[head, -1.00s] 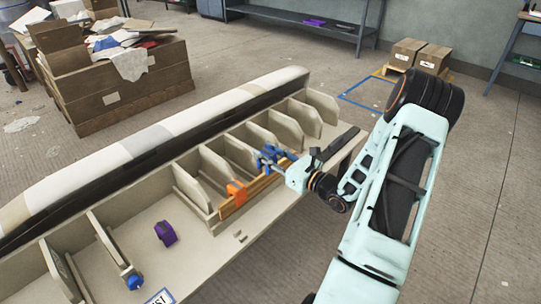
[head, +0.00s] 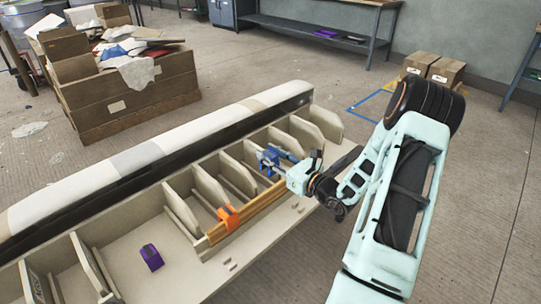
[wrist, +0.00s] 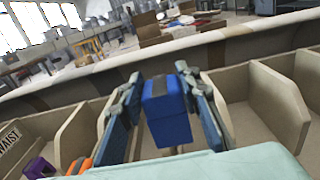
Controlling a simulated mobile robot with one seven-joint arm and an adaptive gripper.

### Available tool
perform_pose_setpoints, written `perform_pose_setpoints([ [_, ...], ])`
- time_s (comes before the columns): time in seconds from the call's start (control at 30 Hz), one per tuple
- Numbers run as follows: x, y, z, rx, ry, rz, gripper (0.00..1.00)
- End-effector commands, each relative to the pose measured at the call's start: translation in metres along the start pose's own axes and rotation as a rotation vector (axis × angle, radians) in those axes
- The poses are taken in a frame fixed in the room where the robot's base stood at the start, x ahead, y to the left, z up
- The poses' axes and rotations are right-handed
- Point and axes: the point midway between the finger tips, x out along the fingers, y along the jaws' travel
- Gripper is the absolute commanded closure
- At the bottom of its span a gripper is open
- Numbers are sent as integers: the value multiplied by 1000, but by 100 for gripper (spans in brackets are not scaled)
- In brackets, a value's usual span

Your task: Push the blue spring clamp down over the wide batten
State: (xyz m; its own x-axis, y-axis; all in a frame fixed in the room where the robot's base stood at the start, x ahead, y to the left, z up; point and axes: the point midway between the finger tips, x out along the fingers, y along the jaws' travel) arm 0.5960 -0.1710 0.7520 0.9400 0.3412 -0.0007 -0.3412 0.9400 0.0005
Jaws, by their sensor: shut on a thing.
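The blue spring clamp (head: 267,161) is held between the fingers of my gripper (head: 279,163), at the far right end of the battens. In the wrist view the clamp's blue block (wrist: 167,110) stands upright between both fingers of my gripper (wrist: 166,105). The wide batten (head: 252,211) is a wooden strip along the front of the mould's compartments. The clamp appears above or at its far end; its jaws are hidden, so I cannot tell whether they touch the wood. An orange clamp (head: 228,218) sits on the batten's near end.
A purple clamp (head: 152,257) lies in a wide compartment of the mould (head: 110,262). Upright beige ribs (head: 208,185) divide the compartments behind the batten. Wooden crates with scraps (head: 125,92) and two cartons (head: 433,69) stand on the floor behind.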

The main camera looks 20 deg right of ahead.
Motion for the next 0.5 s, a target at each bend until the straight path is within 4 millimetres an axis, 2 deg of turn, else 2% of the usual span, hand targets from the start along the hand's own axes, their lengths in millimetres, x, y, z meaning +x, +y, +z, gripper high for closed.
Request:
perform_pose_setpoints([
  [0.5,0,0,-34,0,0,0,94],
])
